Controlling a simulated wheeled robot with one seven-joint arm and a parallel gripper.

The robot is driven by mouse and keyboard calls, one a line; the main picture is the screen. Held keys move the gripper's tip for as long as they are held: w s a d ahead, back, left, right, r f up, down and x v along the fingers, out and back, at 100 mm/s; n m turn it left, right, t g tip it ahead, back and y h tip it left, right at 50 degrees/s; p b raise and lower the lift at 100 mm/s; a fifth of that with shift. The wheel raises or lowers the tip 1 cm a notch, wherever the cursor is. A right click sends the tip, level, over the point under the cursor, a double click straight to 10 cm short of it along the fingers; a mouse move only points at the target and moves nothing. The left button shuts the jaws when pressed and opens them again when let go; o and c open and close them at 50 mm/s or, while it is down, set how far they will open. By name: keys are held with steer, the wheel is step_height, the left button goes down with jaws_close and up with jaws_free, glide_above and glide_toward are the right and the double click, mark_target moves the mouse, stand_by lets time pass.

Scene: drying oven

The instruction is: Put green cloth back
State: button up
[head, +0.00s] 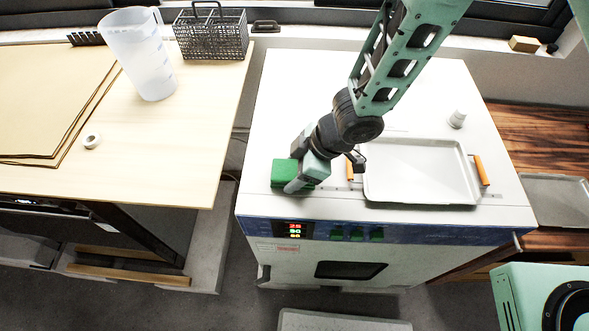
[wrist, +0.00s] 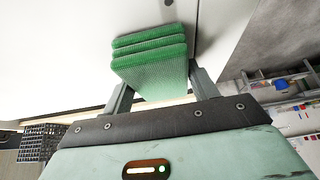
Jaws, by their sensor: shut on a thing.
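The green cloth (head: 284,171) is a folded stack near the front left of the white oven top (head: 290,100). My gripper (head: 305,183) is over it at the right side of the cloth. In the wrist view the cloth (wrist: 152,55) shows as several folded layers between the two fingers of my gripper (wrist: 160,92), which is shut on it. I cannot tell whether the cloth touches the oven top or is slightly raised.
A metal tray (head: 418,195) with orange handles lies on the oven top, right of my gripper.

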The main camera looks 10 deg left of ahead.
steer(key=shift+f, duration=0.1)
steer(key=o, duration=0.9)
steer(key=shift+o, duration=0.2)
steer(key=shift+r, duration=0.2)
steer(key=p+v, duration=0.3)
steer(key=v, duration=0.9)
steer(key=shift+p, duration=0.4)
